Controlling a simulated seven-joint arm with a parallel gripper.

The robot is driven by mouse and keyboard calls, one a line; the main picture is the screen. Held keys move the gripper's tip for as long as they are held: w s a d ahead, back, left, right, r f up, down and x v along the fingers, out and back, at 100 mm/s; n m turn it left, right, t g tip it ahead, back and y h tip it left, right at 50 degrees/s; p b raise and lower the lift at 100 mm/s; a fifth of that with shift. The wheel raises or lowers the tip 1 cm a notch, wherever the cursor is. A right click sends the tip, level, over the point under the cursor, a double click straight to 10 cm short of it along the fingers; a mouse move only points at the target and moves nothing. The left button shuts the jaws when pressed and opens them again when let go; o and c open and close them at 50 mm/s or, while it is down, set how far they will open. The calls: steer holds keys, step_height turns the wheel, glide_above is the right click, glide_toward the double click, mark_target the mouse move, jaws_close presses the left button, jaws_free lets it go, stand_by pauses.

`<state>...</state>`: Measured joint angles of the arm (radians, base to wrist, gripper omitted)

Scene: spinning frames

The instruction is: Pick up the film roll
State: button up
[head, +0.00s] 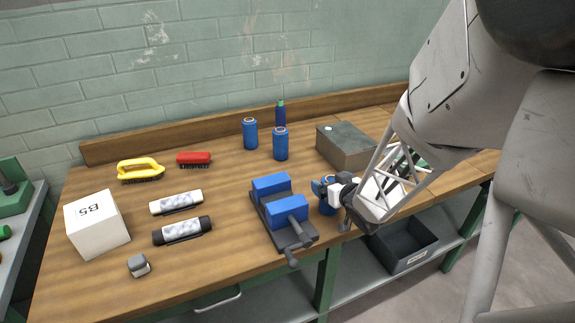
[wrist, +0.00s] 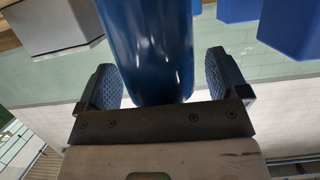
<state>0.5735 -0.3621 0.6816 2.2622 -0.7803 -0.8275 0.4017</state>
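A glossy blue cylinder, which I take to be the film roll (wrist: 150,45), stands between the two fingers of my gripper (wrist: 163,85) in the wrist view. The fingers are apart, with a visible gap on the right side; contact on the left side is unclear. In the head view, my gripper (head: 329,190) is at the blue roll (head: 327,206), just right of the vise, and hides much of it. Two similar blue cylinders, one left (head: 250,134) and one right (head: 281,145), stand upright at the back of the bench.
The blue-jawed vise (head: 271,187) is close on the left, and a grey box (head: 345,150) stands behind. An open bin (head: 403,247) sits below the bench edge.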

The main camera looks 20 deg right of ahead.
steer(key=c, duration=1.1)
steer(key=shift+r, duration=0.1)
steer(key=shift+r, duration=4.95)
